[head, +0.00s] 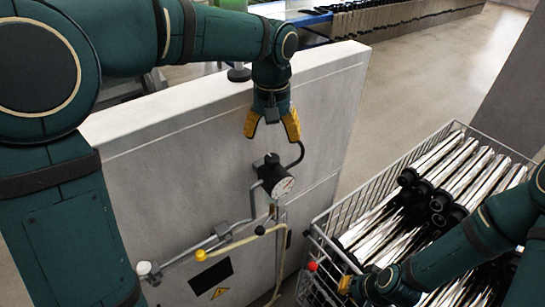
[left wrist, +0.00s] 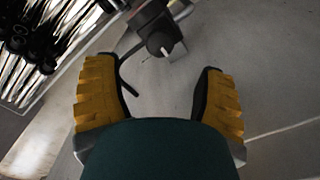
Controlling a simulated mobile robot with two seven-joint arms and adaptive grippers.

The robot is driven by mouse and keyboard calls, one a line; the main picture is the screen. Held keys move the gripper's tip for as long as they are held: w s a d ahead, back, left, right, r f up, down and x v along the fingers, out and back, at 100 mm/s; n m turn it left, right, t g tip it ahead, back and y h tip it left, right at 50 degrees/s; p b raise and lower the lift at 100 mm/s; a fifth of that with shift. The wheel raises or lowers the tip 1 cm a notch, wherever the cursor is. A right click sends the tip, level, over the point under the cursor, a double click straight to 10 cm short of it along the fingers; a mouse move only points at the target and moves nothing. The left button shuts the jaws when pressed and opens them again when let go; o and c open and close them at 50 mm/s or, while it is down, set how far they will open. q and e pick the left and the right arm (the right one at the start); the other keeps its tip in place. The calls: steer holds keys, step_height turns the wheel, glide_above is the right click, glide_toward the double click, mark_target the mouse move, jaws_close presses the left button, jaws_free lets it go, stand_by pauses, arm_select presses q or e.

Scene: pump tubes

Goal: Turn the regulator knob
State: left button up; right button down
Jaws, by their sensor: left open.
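The regulator is mounted on the pale grey cabinet wall and has a round white gauge (head: 283,187). Its dark regulator knob (head: 270,160) sits at the top of the black body, just above the gauge. In the left wrist view the knob (left wrist: 160,44) shows as a dark round piece with a light marker, beyond the fingertips. My left gripper (head: 272,130) is open and empty, above the knob and apart from it, with its yellow fingers pointing down. My right gripper (head: 350,285) is low beside the wire crate; its fingers are mostly hidden.
A wire crate (head: 330,215) full of shiny tubes with black ends stands at the right. Grey pipes, a yellow-handled valve (head: 200,255) and a hose (head: 240,243) run along the cabinet (head: 150,165) below the regulator. A black cable curves beside the gauge.

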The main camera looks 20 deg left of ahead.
mark_target(272, 157)
arm_select(q)
step_height(272, 157, down, 8)
steer(key=shift+r, duration=0.15)
stand_by(0.3)
jaws_close()
